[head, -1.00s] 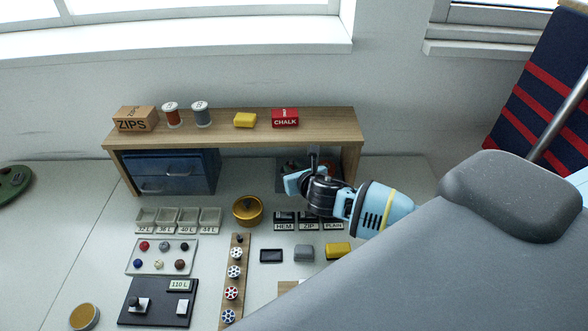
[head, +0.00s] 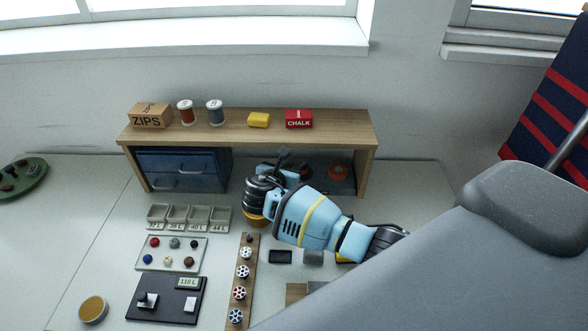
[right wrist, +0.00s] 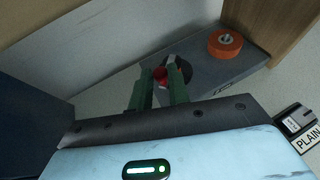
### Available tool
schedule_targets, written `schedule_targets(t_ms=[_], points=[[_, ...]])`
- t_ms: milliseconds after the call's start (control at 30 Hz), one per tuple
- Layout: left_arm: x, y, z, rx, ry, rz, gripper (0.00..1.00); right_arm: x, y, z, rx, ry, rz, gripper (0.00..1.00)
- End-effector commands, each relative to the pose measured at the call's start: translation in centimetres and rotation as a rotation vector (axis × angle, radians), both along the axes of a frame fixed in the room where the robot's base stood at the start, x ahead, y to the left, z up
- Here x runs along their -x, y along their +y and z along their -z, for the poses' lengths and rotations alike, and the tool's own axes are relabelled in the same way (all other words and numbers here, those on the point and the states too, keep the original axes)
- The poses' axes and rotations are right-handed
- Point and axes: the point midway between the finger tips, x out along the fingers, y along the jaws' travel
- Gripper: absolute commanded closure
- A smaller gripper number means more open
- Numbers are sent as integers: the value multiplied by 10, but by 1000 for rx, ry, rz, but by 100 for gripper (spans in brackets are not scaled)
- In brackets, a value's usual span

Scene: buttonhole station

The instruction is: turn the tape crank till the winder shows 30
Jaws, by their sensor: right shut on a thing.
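The tape winder is a dark grey plate (right wrist: 238,76) in the right wrist view, with an orange tape roll (right wrist: 225,43) on it. A dark round part lies just behind the knob. In the head view my right gripper (head: 284,160) reaches under the shelf, and my arm hides part of the winder. The winder's number cannot be read. My left gripper is not in view.
The wooden shelf (head: 240,124) stands over the winder, with a blue drawer unit (head: 183,170) to the left. In front are button trays (head: 188,217), a board of buttons (head: 170,254), a strip of bobbins (head: 243,270) and a scale (head: 165,299) reading 110 L.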

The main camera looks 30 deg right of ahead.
Motion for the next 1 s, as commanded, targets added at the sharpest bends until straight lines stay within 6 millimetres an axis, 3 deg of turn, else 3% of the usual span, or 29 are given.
schedule_targets(t_ms=[400,967,1000], points=[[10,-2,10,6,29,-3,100,-12,4,2,0,2,192,100],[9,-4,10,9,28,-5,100,-14,3,0,1,-1,220,100],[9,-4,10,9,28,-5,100,-14,3,0,0,0,220,80]])
